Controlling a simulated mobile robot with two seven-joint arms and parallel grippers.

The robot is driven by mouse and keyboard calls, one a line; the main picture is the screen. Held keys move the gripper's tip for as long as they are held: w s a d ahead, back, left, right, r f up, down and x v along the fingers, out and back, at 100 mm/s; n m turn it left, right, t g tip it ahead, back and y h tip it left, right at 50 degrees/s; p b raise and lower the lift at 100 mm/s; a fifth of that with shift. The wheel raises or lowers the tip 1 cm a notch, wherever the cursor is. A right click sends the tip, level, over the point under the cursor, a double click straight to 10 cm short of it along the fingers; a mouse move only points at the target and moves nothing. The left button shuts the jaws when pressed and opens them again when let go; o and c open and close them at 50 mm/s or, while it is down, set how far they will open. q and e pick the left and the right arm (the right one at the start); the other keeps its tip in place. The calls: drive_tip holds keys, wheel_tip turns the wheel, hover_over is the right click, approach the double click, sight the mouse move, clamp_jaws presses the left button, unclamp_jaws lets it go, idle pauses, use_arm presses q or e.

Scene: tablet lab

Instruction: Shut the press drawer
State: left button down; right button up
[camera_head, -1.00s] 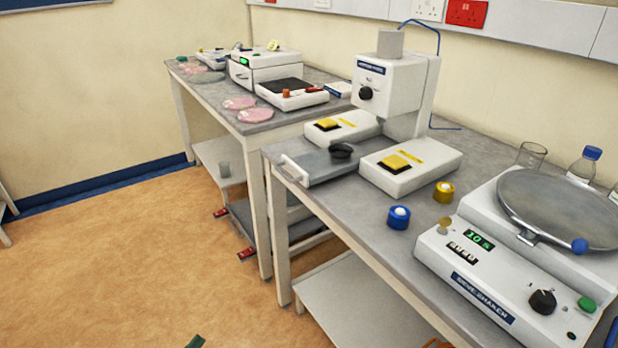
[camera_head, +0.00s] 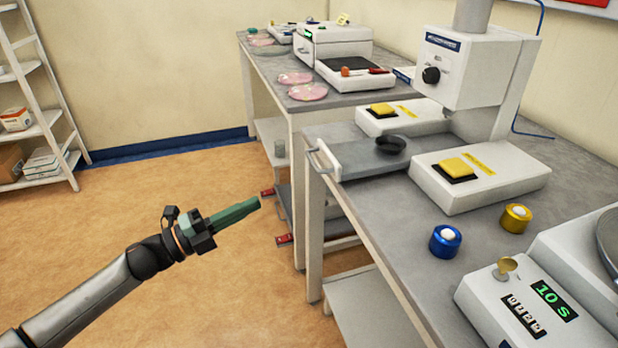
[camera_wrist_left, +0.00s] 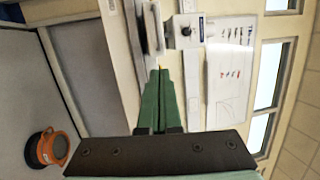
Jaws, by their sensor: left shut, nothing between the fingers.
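The press (camera_head: 470,72) stands on the near bench, a pale machine with a black knob. Its grey drawer (camera_head: 352,152) is out toward the bench's left edge, with a black dish (camera_head: 390,145) on it. The drawer's pale handle (camera_head: 322,158) is at its left end. My left gripper (camera_head: 257,202), with green fingers, is shut and empty. It is left of the handle in the picture, over the floor side, and apart from it. Its fingertips (camera_wrist_left: 163,72) also show in the left wrist view, with the press (camera_wrist_left: 183,32) beyond them. My right gripper is not in view.
Two white blocks with yellow pads (camera_head: 480,185) (camera_head: 400,118) flank the drawer. A blue pot (camera_head: 445,241) and a gold pot (camera_head: 515,218) stand in front. The sieve shaker (camera_head: 545,290) is at lower right. Floor left of the bench is clear.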

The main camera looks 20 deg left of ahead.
use_arm(q)
approach(365, 164)
drive_tip(key=a, duration=0.1)
drive_tip(key=a+r, duration=0.1)
drive_tip(key=a, duration=0.1)
drive_tip(key=s+a, duration=0.1)
drive_tip(key=shift+s+a+r+p, duration=0.1)
drive_tip(key=shift+a+r+p, duration=0.05)
drive_tip(key=shift+a+p, duration=0.2)
drive_tip(key=w+d, duration=0.2)
drive_tip(key=d, duration=0.1)
drive_tip(key=w+d+b, duration=0.1)
drive_tip(key=w+d, duration=0.1)
drive_tip(key=d, duration=0.1)
drive_tip(key=w+d+b, duration=0.1)
drive_tip(key=w+d, duration=0.1)
drive_tip(key=d, duration=0.1)
drive_tip(key=shift+w+d, duration=0.2)
drive_tip(key=shift+d, duration=0.05)
drive_tip(key=shift+w+d, duration=0.15)
drive_tip(key=shift+d, duration=0.15)
drive_tip(key=shift+a, duration=0.1)
